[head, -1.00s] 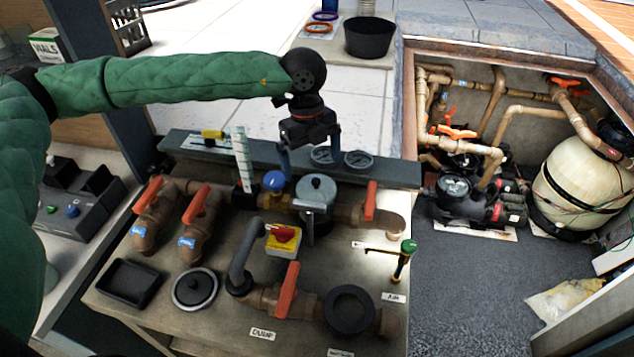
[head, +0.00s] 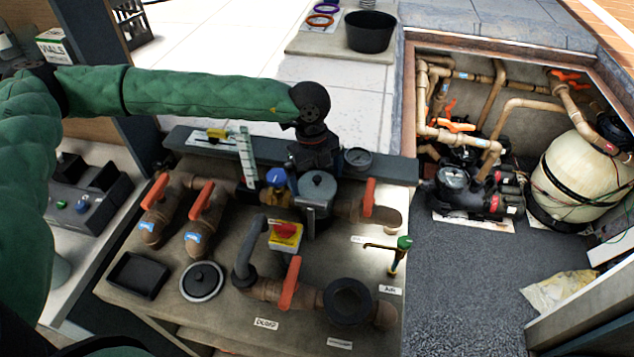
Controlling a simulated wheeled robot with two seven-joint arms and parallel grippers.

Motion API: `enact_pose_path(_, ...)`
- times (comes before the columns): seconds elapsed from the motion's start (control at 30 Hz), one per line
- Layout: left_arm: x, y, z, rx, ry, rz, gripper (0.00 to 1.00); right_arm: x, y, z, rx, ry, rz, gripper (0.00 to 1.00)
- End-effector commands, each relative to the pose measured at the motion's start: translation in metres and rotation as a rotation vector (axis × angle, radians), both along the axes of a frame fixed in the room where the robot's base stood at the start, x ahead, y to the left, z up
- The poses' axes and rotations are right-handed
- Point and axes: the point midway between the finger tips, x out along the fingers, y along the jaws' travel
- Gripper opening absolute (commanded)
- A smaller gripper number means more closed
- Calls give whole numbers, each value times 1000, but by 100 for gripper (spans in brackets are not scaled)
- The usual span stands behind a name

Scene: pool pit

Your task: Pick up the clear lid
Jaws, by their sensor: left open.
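The lid (head: 318,190) is a round, greyish disc with a small knob, seated on top of the pot in the pipe run at the middle of the bench. It looks grey rather than plainly clear from here. My left gripper (head: 314,174) points down at the far edge of this lid, its fingers spread and apparently just above or around the knob side. I cannot tell whether a finger touches it. The gripper's body hides the ledge behind the pot. My right gripper is not in view.
A red-and-yellow switch (head: 286,234) stands in front. A black lid with a pale rim (head: 202,281) and a black tray (head: 138,275) lie on the bench.

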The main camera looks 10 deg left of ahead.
Motion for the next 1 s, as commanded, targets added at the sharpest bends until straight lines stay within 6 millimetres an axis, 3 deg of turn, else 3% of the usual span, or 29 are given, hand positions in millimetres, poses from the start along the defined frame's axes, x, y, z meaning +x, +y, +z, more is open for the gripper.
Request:
enact_pose_path(0.17,0,0,0,0,0,0,100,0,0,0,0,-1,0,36)
enact_pose_path(0.4,0,0,0,0,0,0,60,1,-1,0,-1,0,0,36)
enact_pose_path(0.73,0,0,5,0,-1,0,59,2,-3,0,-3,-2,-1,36)
enact_pose_path(1.0,-5,-5,44,-2,-2,-4,59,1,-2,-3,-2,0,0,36)
